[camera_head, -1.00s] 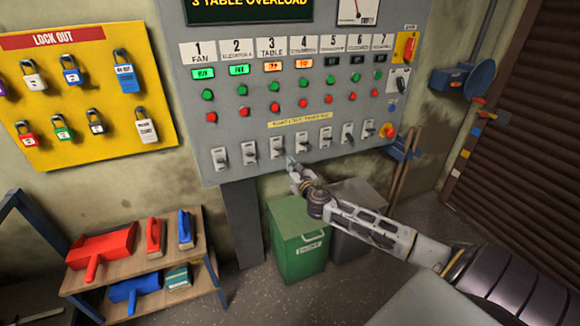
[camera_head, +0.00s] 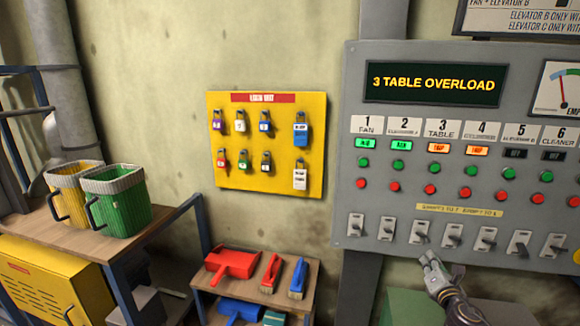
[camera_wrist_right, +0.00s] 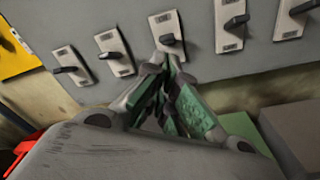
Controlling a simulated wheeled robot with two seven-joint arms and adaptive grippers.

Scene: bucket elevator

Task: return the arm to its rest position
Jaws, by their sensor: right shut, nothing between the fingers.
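My right gripper (camera_head: 432,262) is shut and empty. It is in front of the lower edge of the grey control panel (camera_head: 352,140), just below the row of toggle switches. In the right wrist view my right gripper (camera_wrist_right: 170,66) has its fingertips together close to a switch (camera_wrist_right: 170,36); whether they touch it I cannot tell. The panel's display (camera_head: 434,83) reads "3 TABLE OVERLOAD". Lamps 1 and 2 glow green, and lamps 3 and 4 glow orange with "TRIP". My left gripper does not show.
A yellow lockout board (camera_head: 266,180) with several padlocks hangs left of the panel. A low shelf (camera_head: 205,280) below it holds a red dustpan (camera_head: 232,262) and brushes. A bench (camera_head: 150,232) with yellow and green buckets (camera_head: 120,205) stands at left. A green bin (camera_head: 400,305) is under the panel.

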